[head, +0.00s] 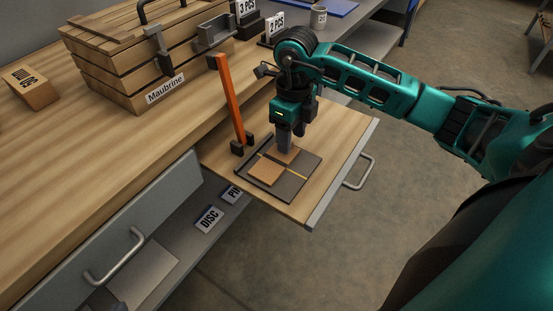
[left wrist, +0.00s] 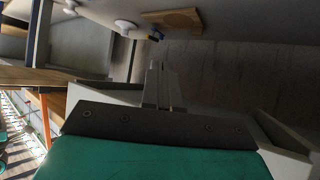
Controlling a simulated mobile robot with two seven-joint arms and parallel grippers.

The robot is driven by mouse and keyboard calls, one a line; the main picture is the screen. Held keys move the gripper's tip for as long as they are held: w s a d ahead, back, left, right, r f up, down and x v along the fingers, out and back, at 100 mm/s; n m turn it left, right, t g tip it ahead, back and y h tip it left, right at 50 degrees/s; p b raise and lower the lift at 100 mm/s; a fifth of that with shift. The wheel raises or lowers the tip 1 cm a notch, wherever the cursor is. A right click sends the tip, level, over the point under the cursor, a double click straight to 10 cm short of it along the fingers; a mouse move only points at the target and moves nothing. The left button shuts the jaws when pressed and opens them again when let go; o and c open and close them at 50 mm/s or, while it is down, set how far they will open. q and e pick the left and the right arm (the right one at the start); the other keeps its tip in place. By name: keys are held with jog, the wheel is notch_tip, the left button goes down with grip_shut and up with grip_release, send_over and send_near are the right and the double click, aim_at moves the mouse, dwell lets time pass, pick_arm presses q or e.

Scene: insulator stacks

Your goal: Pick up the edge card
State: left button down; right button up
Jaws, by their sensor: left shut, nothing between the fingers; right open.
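Two flat brown square pieces lie on a dark mat (head: 290,187) on a pulled-out wooden board: a nearer one (head: 264,172) and a farther one (head: 285,155). I cannot tell which of them is the edge card. My right gripper (head: 284,151) points down over the farther piece, its fingertips at or just above it. It is open, though the gap between its fingers is hard to see from here. My left gripper (left wrist: 162,88) shows only in the left wrist view, shut and empty, away from the mat.
An orange upright bar (head: 230,100) stands in a dark holder left of the mat. A wooden crate (head: 120,62) labelled "Maubrine" sits on the bench behind.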

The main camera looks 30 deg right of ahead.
jog(key=shift+f, duration=0.75)
jog(key=shift+c, duration=0.4)
grip_shut()
